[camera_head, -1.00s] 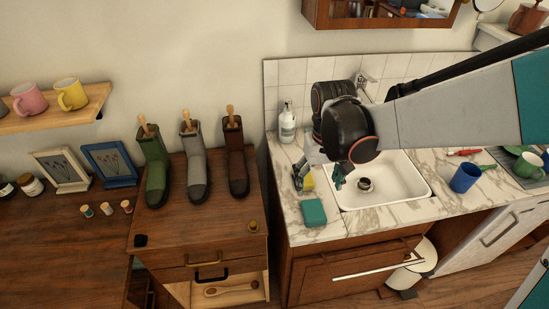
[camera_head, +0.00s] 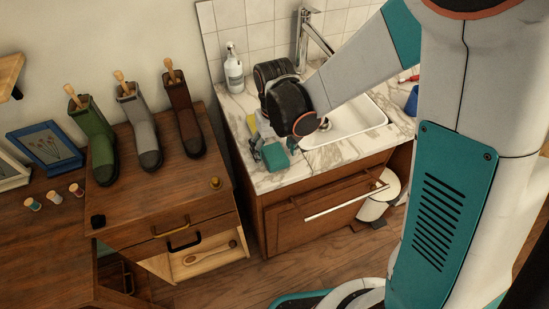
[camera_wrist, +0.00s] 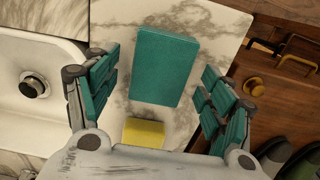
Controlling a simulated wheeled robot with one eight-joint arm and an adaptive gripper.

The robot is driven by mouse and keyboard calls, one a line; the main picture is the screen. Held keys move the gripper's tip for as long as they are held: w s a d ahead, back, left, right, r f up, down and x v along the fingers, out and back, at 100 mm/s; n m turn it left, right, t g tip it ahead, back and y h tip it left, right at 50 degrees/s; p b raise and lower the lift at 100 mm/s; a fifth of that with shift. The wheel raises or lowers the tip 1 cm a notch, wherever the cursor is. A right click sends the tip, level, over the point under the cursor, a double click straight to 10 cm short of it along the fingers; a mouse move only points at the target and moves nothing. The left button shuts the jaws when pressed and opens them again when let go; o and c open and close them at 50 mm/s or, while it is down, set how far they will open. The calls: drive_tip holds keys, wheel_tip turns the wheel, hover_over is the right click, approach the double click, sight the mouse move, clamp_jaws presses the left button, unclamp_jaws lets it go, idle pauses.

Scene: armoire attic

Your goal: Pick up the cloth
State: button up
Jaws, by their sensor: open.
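The cloth (camera_head: 275,156) is a teal folded rectangle lying flat on the marble counter near its front left corner, left of the sink. In the wrist view the cloth (camera_wrist: 166,68) lies ahead, between my two spread fingers and apart from both. My gripper (camera_head: 273,150) is open and empty above the counter, close to the cloth. In the wrist view my gripper (camera_wrist: 160,75) has its teal finger pads on either side of the cloth. How high the fingertips are above the counter is hard to tell.
A yellow sponge (camera_wrist: 143,132) lies beside the cloth, closer to my palm in the wrist view. The sink basin (camera_head: 352,128) is to the right, with a tall faucet (camera_head: 305,35). A soap bottle (camera_head: 233,70) stands behind. A wooden cabinet (camera_head: 170,205) with boots stands to the left.

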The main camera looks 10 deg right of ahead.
sight(275, 153)
drive_tip(key=c, duration=1.1)
drive_tip(key=shift+o, duration=0.2)
drive_tip(key=shift+r, duration=0.1)
wheel_tip(275, 153, up, 20)
drive_tip(key=p, duration=1.4)
